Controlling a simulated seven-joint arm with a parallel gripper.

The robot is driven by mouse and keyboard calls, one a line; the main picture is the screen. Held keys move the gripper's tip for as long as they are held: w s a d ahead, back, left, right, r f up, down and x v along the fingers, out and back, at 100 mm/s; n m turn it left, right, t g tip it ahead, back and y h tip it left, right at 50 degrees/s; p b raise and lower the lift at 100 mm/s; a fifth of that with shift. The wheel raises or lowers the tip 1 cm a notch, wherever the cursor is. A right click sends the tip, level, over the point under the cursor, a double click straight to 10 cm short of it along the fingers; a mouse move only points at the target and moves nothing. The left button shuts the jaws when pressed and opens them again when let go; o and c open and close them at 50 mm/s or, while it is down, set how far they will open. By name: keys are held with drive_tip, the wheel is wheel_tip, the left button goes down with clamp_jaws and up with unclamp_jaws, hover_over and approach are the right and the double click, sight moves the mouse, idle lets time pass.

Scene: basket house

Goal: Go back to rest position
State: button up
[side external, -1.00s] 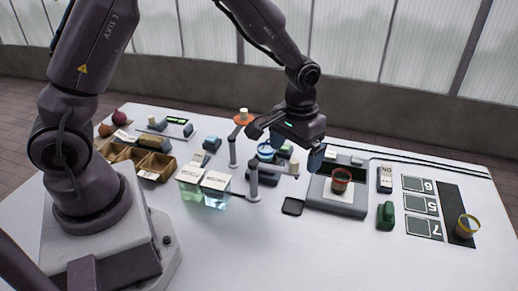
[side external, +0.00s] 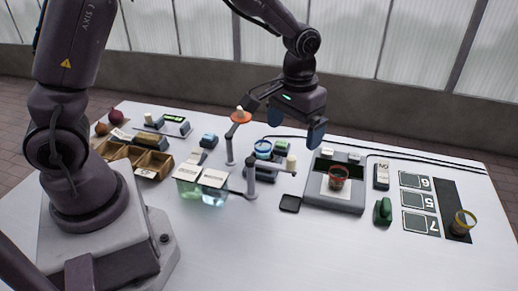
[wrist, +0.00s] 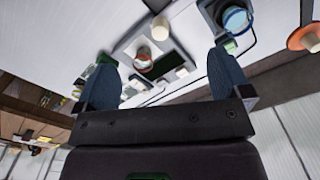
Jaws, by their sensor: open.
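My gripper (side external: 295,130) hangs above the back middle of the white table in the side external view, clear of the things below it. Its two blue fingers are apart, with nothing between them. In the wrist view my gripper (wrist: 163,82) also shows spread fingers, with the table beyond and the wall and floor at the lower edges. A red-rimmed cup (side external: 338,176) stands on a grey tray device (side external: 350,203) to the right of and below my gripper. A blue ring-topped item (side external: 263,147) stands to the left of and below it.
Two clear containers with white label cards (side external: 213,179) stand near the middle. Brown boxes (side external: 153,163) are at left. A green object (side external: 383,211), number cards (side external: 420,225) and a yellow-rimmed cup (side external: 463,223) are at right. The table's front is clear.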

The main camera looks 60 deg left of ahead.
drive_tip(key=s+a+r+m+t, duration=0.2)
drive_tip(key=s+r+t, duration=0.3)
drive_tip(key=s+r, duration=1)
drive_tip(key=s+m, duration=0.1)
drive_tip(key=s, duration=0.3)
drive_tip(key=shift+a+t, duration=0.3)
